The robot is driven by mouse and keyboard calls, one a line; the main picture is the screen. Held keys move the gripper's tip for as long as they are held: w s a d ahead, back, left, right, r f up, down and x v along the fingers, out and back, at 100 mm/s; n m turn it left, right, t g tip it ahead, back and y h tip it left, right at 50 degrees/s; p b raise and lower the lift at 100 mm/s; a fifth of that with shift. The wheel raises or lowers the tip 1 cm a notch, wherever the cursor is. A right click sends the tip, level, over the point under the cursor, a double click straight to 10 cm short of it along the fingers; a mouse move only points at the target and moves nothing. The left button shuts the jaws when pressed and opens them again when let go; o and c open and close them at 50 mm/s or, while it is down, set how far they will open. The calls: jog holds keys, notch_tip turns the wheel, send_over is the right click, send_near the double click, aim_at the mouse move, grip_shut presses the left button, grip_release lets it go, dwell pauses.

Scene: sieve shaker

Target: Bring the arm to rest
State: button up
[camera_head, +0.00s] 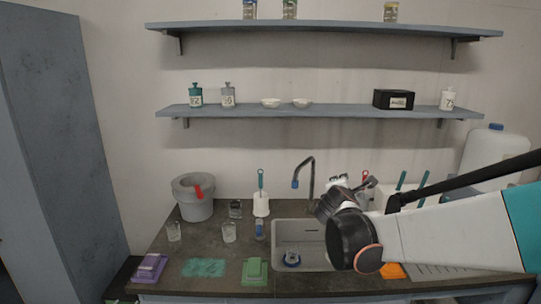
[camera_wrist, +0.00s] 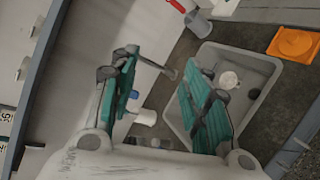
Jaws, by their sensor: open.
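My gripper (camera_wrist: 160,95) shows in the wrist view with its two green-padded fingers spread apart and nothing between them. In the head view my arm reaches in from the right, and my gripper (camera_head: 340,180) is up in front of the wall, above the sink's right part. The wrist hides part of the sink and the counter there. The fingers are small and partly hidden in the head view.
The sink (camera_head: 283,257) holds a round blue-rimmed item, with a tap (camera_head: 310,170) behind it. Shelves (camera_head: 320,111) hang above. A white canister (camera_head: 490,150) stands right.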

jog(key=s+d+f+m+g+y, duration=0.15)
jog(key=s+m, duration=0.35)
jog(key=s, duration=0.5)
jog(key=s+d+m+g, duration=0.2)
jog(key=s+m, duration=0.3)
jog(key=s, duration=0.4)
jog(key=s+a+f+m+g+y, duration=0.1)
jog(key=s+f+m, duration=0.1)
jog(key=s, duration=0.3)
jog(key=s+a+f+m+g+y, duration=0.1)
jog(key=s+a+f+m, duration=0.1)
jog(key=s+m, duration=0.2)
jog(key=s+a+f+m+g+y, duration=0.1)
jog(key=s+f+m, duration=0.1)
jog(key=s, duration=0.6)
jog(key=shift+a+m, duration=0.3)
jog(key=shift+m, duration=0.1)
